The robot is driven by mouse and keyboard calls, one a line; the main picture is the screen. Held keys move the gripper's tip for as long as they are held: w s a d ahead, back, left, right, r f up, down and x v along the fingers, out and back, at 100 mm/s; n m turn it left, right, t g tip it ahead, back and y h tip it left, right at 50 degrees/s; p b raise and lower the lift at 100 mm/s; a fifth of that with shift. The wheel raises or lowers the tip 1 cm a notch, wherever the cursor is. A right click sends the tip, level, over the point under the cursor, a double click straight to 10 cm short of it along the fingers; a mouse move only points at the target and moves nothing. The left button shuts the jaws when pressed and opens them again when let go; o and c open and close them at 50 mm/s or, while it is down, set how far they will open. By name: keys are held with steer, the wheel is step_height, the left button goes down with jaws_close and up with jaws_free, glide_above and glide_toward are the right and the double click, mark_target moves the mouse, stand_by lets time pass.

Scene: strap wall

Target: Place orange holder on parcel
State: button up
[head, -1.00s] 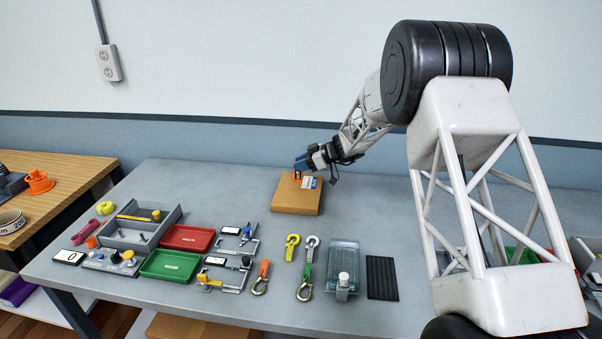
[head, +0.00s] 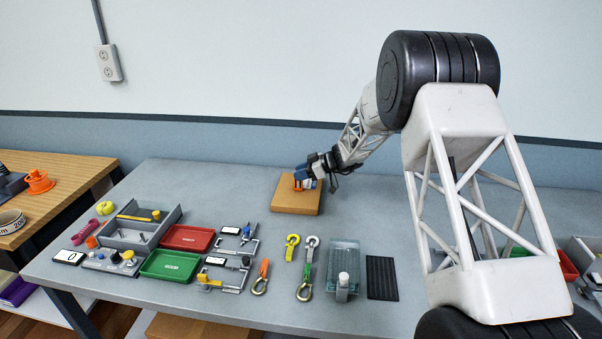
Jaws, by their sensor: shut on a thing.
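The parcel (head: 294,204) is a flat brown cardboard box lying at the back middle of the grey table. My gripper (head: 300,184) is over the parcel's top and shut on a small orange thing, the orange holder (head: 298,188). The holder is right at the parcel's top face; whether it touches the face I cannot tell. My gripper's fingers hide most of the holder. A pale label on the parcel is partly hidden behind the gripper.
A red tray (head: 187,238), a green tray (head: 170,266) and a grey bin (head: 143,226) stand at the left. Hooks and straps (head: 306,268), a clear box (head: 343,262) and a black ribbed pad (head: 381,278) lie in front. The table left of the parcel is clear.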

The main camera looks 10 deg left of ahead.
steer(key=o, duration=1)
steer(key=shift+d+r, duration=0.1)
steer(key=shift+r, duration=0.05)
steer(key=v, duration=1.1)
steer(key=shift+d+r, duration=0.2)
steer(key=shift+d, duration=0.15)
